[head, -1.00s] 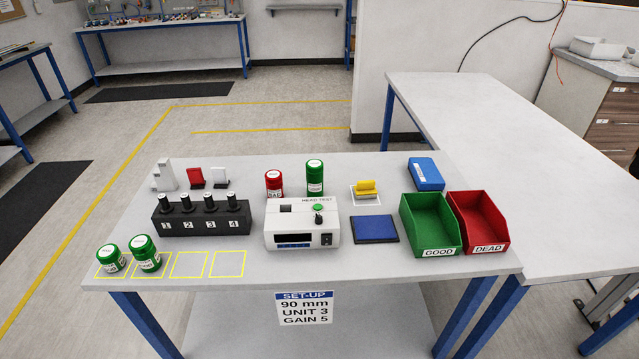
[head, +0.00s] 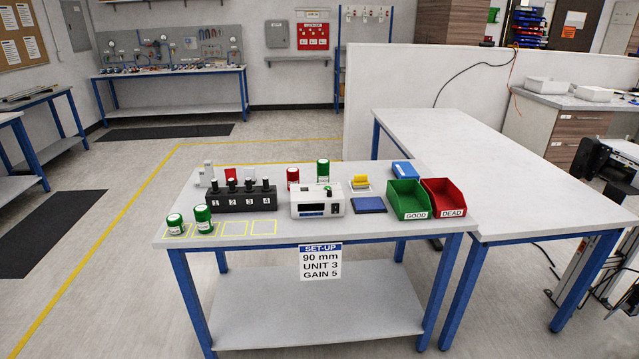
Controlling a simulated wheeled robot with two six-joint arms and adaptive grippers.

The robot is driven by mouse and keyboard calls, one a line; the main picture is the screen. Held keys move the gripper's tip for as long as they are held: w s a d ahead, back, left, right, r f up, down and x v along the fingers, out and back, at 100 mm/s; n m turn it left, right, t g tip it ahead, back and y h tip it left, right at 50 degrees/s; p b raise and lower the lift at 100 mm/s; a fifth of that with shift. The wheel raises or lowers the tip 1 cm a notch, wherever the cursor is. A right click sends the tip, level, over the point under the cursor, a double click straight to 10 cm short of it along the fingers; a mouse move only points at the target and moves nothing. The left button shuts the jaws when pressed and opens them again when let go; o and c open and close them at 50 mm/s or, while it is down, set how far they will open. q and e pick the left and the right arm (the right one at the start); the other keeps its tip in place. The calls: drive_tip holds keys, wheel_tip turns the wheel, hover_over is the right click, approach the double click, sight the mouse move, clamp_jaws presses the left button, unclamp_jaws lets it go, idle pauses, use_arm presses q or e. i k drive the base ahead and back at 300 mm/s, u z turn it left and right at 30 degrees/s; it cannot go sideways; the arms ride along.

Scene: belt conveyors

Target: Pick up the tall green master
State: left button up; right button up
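A tall green cylinder (head: 323,171) with a white label and white top stands upright at the back of the table, behind the white tester box (head: 318,201). A shorter red cylinder (head: 293,177) stands just left of it. Two more green cylinders with white labels, a shorter one (head: 175,224) and a taller one (head: 203,219), stand in yellow-outlined squares at the front left. The label text is too small to read. Neither gripper is in the head view.
A black block with numbered plugs (head: 238,203), a blue pad (head: 368,204), a yellow piece (head: 360,181) and a blue box (head: 404,169) share the table. Green GOOD (head: 413,214) and red DEAD (head: 452,212) bins stand at right. A sign (head: 320,262) reads 90 mm, UNIT 3, GAIN 5.

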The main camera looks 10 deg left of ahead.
sight(322, 165)
drive_tip(key=z, duration=0.65)
drive_tip(key=i, duration=0.6)
drive_tip(key=z, duration=0.85)
drive_tip(key=i, duration=1.15)
drive_tip(key=u, duration=0.85)
drive_tip(key=i, duration=0.7)
drive_tip(key=u, duration=0.8)
